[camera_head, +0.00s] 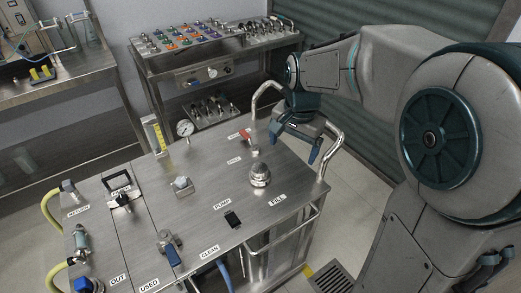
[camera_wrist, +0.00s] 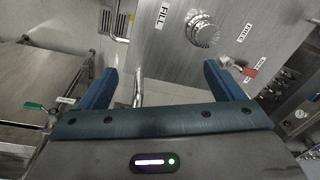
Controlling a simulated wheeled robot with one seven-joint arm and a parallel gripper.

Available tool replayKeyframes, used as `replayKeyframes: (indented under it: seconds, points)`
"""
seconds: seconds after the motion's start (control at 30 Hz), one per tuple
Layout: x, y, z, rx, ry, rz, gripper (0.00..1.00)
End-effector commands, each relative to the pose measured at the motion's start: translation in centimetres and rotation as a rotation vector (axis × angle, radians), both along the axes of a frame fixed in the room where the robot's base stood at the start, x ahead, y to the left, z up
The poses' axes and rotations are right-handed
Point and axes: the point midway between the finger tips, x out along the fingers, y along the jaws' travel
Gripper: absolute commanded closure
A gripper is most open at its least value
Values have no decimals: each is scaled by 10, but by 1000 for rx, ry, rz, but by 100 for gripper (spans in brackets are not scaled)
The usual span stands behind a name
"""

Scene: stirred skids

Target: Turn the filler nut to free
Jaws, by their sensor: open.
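The filler nut (camera_head: 260,175) is a silvery, ridged round fitting on the steel skid top, beside the FILL label (camera_head: 277,200). In the wrist view the nut (camera_wrist: 203,30) is near the top, between the FILL label and a label that appears to read FREE (camera_wrist: 240,31). My gripper (camera_head: 296,145) is open and empty, above the skid's right side, behind and right of the nut. Its two blue fingers also show in the wrist view (camera_wrist: 161,70), spread wide, with the nut beyond them. They are apart from the nut. Which way the nut is set cannot be told.
A red-handled part (camera_head: 245,134) stands behind the nut. A bent handrail (camera_head: 335,145) rises at the skid's right edge near my gripper. A gauge (camera_head: 185,128) stands behind.

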Motion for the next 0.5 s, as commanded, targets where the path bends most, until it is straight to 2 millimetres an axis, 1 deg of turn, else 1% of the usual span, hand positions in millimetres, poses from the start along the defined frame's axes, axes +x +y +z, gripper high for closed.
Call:
replayKeyframes:
  seconds: [0.03, 0.1, 0.2, 0.33, 0.4, 0.5]
  points:
    - [17, 13, -9, 1, 22, -49, 13]
    - [37, 27, -19, 1, 45, -129, 13]
    - [60, 47, -35, -2, 71, -230, 13]
    - [80, 66, -52, -8, 93, -328, 13]
    - [87, 73, -58, -11, 99, -364, 13]
    - [92, 79, -64, -14, 105, -393, 13]
